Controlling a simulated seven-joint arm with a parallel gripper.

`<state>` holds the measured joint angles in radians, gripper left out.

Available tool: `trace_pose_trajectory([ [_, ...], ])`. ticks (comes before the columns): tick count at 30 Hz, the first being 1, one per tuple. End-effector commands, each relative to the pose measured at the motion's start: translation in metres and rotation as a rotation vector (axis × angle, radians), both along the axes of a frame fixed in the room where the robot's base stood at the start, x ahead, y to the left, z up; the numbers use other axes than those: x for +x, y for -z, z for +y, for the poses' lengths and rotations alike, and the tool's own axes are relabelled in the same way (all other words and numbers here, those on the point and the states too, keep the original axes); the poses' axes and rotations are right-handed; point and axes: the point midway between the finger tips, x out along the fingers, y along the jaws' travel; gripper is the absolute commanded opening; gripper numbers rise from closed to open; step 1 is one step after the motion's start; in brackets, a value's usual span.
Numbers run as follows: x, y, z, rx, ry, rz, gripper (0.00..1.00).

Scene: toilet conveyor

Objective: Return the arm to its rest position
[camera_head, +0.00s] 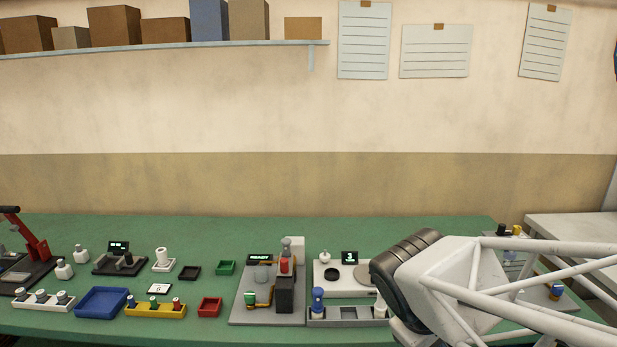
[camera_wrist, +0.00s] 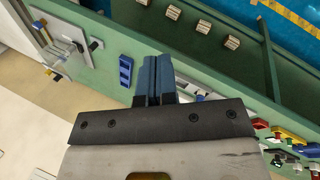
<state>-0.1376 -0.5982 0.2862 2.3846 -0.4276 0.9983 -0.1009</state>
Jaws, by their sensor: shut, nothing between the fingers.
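My gripper (camera_wrist: 157,80) shows in the wrist view with its two blue fingers together and nothing between them. It hangs over a green surface (camera_wrist: 95,65), and I cannot tell its height above it. In the head view my arm comes in from the right, over the right part of the green workbench (camera_head: 190,228). The fingertips cannot be made out there. The arm hides part of the bench's right side.
On the bench stand a blue tray (camera_head: 101,303), a yellow rack (camera_head: 155,311), a grey station with a lit display (camera_head: 260,258) and a white station (camera_head: 343,290) close to my arm. A shelf (camera_head: 170,48) with boxes hangs on the wall. Open air lies above the bench's left half.

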Motion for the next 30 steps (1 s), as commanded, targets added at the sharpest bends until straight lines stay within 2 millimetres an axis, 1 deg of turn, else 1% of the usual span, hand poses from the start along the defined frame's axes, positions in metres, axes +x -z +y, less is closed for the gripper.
trace_pose_trajectory([
  [1,-0.01,-0.004,-0.002,0.058,0.066,-0.024,0.0],
  [4,-0.026,-0.01,0.001,0.175,0.189,-0.067,0.0],
  [6,-0.035,-0.013,0.003,0.247,0.262,-0.094,0.0],
  [10,-0.046,-0.018,0.007,0.346,0.364,-0.13,0.0],
  [15,-0.051,-0.022,0.01,0.408,0.425,-0.153,0.0],
  [30,-0.052,-0.022,0.01,0.413,0.43,-0.154,0.0],
])
